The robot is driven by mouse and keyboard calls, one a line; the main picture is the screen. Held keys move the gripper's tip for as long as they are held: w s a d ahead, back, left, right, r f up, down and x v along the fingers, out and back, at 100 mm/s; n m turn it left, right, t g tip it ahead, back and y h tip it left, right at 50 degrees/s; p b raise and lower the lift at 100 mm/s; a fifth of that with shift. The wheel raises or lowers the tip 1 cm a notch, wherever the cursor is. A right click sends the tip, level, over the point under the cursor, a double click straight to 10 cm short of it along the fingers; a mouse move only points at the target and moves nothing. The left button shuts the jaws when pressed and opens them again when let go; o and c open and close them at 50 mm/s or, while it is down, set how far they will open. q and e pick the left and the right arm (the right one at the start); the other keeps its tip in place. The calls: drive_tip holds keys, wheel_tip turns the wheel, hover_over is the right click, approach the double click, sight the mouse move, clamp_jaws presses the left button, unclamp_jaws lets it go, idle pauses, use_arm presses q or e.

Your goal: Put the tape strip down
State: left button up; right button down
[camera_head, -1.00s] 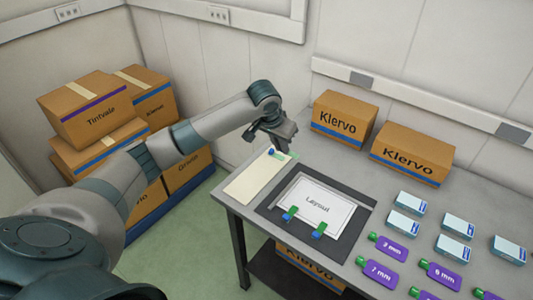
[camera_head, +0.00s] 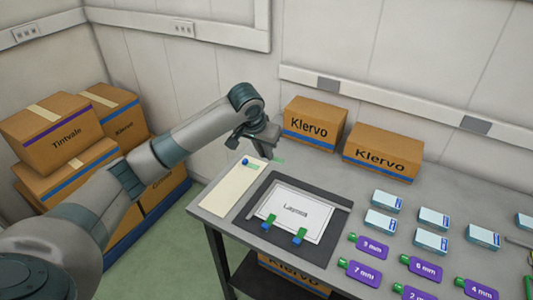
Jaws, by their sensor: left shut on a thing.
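A thin pale green tape strip (camera_head: 279,161) shows just right of my left gripper's fingertips, near the back of the table. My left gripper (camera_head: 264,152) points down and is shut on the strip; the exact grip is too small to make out. The strip is close to the back edge of the dark mat (camera_head: 256,199). I cannot tell whether it touches the surface. A white sheet marked "Layout" (camera_head: 313,202) lies on the mat, with green-and-blue pieces (camera_head: 269,222) (camera_head: 299,237) at its front edge. My right gripper is out of view.
A cream board (camera_head: 229,190) with a small blue item (camera_head: 245,161) lies left of the mat. Two Klervo boxes (camera_head: 314,125) (camera_head: 382,154) stand at the back. Purple tags (camera_head: 368,246) and several pale blue boxes (camera_head: 380,222) fill the right. Bare grey table lies behind the mat.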

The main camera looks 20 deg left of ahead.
use_arm(q)
drive_tip(key=s+d+r, duration=0.3)
drive_tip(key=s+d, duration=0.2)
drive_tip(key=s, duration=0.2)
drive_tip(key=s+d+r+b, duration=0.1)
drive_tip(key=s+d+r, duration=0.2)
drive_tip(key=s+d, duration=0.2)
drive_tip(key=shift+s+d+r+n, duration=0.15)
drive_tip(key=shift+s+r+n, duration=0.15)
drive_tip(key=shift+s, duration=0.7)
drive_tip(key=shift+w, duration=0.1)
